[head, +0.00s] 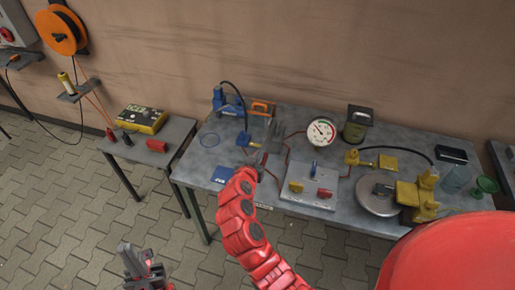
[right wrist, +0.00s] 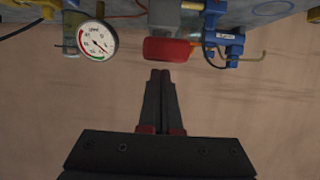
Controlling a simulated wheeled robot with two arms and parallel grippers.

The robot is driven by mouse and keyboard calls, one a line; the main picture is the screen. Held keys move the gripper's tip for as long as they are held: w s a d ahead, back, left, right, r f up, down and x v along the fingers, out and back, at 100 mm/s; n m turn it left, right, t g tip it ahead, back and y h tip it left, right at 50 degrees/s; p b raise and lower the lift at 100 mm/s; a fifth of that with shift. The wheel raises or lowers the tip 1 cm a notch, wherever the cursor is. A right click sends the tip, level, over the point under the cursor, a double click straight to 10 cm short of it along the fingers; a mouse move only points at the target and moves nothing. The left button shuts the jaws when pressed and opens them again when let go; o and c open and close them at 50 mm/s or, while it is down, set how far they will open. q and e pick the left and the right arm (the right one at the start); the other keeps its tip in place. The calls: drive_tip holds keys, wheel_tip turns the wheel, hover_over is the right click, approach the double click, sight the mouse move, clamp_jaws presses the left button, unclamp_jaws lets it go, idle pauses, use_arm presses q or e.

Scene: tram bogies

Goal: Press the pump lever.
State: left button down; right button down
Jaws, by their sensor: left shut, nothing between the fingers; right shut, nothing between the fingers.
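A blue pump (head: 222,101) with a black hose stands at the back left of the grey workbench (head: 210,155); blue parts (right wrist: 226,42) show at the upper right of the right wrist view. I cannot make out which part is its lever. My right gripper (head: 267,155) is shut and empty above the bench, right of the blue hose fitting (head: 243,138). In the right wrist view its fingertips (right wrist: 160,76) point at a red handle (right wrist: 170,50); whether they touch is unclear. My left gripper (head: 138,262) is shut and empty, low over the floor, left of the bench.
A round gauge (head: 321,131) stands at the bench's back, also seen in the right wrist view (right wrist: 97,41). A panel with coloured handles (head: 310,187) lies in front. Yellow equipment and a round disc (head: 378,191) fill the right side. A side table (head: 150,158) holds a yellow meter.

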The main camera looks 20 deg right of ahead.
drive_tip(key=shift+f, duration=0.3)
drive_tip(key=shift+f+b, duration=0.25)
drive_tip(key=shift+b, duration=0.2)
drive_tip(key=f+t+h+b, duration=0.1)
drive_tip(key=f+b, duration=0.3)
drive_tip(key=b, duration=0.6)
drive_tip(key=f+t+h+b, duration=0.1)
drive_tip(key=f+b, duration=0.3)
drive_tip(key=b, duration=0.7)
drive_tip(key=f+t+h+b, duration=0.1)
drive_tip(key=f+b, duration=0.3)
drive_tip(key=b, duration=0.6)
drive_tip(key=shift+s+a+t, duration=0.15)
drive_tip(key=shift+s+t, duration=0.1)
drive_tip(key=shift+t, duration=0.65)
drive_tip(key=shift+f, duration=0.1)
